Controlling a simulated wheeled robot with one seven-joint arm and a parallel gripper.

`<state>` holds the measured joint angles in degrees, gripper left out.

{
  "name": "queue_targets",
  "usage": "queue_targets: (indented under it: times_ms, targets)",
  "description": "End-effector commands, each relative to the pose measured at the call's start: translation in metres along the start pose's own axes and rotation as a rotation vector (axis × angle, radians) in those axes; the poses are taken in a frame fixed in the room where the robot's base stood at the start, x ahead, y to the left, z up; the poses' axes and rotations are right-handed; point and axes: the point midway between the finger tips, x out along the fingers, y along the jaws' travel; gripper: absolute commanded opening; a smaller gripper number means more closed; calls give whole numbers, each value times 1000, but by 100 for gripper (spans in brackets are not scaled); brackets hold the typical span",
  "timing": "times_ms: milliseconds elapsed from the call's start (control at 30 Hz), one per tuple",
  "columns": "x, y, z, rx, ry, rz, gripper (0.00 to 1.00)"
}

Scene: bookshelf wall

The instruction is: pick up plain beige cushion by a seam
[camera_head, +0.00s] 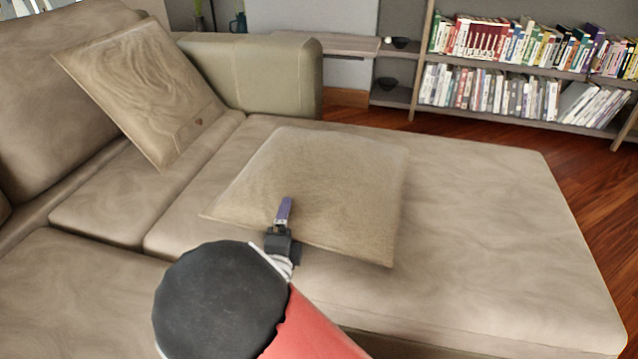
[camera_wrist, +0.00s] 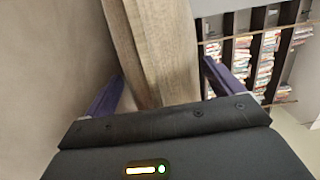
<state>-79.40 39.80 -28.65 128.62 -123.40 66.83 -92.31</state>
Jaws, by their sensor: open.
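The plain beige cushion (camera_head: 325,185) lies flat on the sofa's long seat in the head view. My gripper (camera_head: 285,203) is at its near edge, with a purple finger overlapping that edge in the picture. In the wrist view, my gripper (camera_wrist: 163,68) is open, with one purple finger on each side. The cushion's edge (camera_wrist: 150,45) runs between the fingers, with gaps visible near the tips. Whether either finger touches the cushion is unclear. My arm hides part of the seat in front of the cushion.
A second cushion (camera_head: 145,90) with a small patch leans against the sofa back (camera_head: 50,100) at left. The sofa armrest (camera_head: 255,75) stands behind. The seat (camera_head: 490,230) right of the cushion is clear. A bookshelf (camera_head: 520,75) stands at back right.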

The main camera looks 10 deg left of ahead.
Motion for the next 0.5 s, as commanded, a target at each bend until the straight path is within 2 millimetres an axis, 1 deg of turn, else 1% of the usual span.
queue_targets:
  times_ms: [33, 100, 300, 333, 500]
  targets:
    - [5, 0, 0, 1, 1, 0, 92]
    - [8, 0, 0, 0, 0, 0, 92]
    - [9, 0, 0, 1, -1, 1, 92]
    - [9, 0, 0, 1, -1, 1, 91]
    - [8, 0, 0, 1, -1, 1, 68]
